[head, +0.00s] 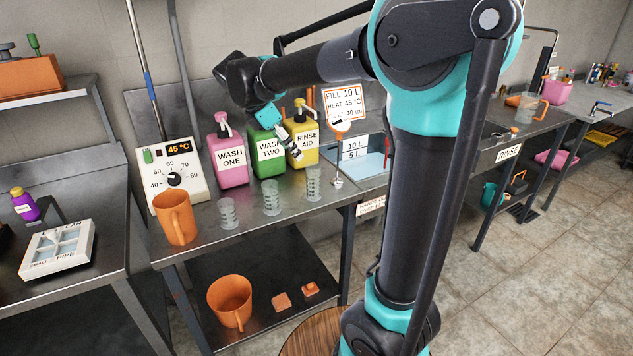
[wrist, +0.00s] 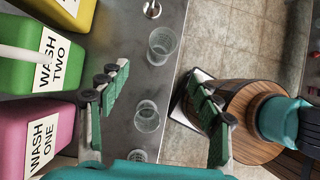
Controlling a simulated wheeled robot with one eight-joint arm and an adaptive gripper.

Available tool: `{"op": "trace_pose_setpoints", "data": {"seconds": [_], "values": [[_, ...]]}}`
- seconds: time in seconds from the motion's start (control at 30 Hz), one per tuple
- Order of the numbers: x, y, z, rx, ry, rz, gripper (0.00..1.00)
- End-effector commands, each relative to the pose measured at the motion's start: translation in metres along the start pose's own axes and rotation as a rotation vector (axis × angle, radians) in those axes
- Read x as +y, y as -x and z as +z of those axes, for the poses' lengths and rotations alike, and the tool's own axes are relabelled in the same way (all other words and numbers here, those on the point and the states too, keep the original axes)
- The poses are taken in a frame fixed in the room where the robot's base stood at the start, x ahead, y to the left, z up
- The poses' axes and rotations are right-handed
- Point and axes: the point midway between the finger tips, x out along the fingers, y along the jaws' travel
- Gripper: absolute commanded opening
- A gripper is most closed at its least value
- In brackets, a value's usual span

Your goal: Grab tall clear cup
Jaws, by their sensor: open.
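Three clear ribbed cups stand upright in a row on the steel counter. The right one (head: 313,183) looks the tallest, though the difference is small; the middle cup (head: 271,198) and left cup (head: 228,213) stand to its left. In the wrist view, the right cup (wrist: 163,45) is beyond the fingertips, the middle cup (wrist: 147,116) shows between the fingers, and the left cup (wrist: 138,156) is partly cut off by my gripper's body. My gripper (head: 292,145) is open and empty, above the counter in front of the bottles. It also shows in the wrist view (wrist: 165,95).
Pink (head: 229,160), green (head: 265,155) and yellow (head: 304,140) pump bottles stand close behind the cups. An orange jug (head: 175,218) stands left of them. A water-filled basin (head: 365,162) is at the right. A clear jug (head: 526,110) stands on the far rinse counter.

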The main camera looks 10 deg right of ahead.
Motion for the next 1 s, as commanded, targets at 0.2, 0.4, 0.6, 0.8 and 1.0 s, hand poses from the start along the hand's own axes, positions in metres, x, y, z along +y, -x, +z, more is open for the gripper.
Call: {"op": "trace_pose_setpoints", "data": {"seconds": [0.2, 0.4, 0.6, 0.8, 1.0], "values": [[0.0, -0.046, 0.0, 0.001, -0.005, -0.001, 0.64], [0.0, -0.081, 0.0, 0.001, -0.005, -0.001, 0.64], [0.0, -0.095, 0.0, 0.001, -0.005, 0.0, 0.64], [0.001, -0.116, 0.0, 0.001, -0.006, 0.0, 0.64], [0.001, -0.142, 0.0, 0.001, -0.006, 0.0, 0.64]]}}
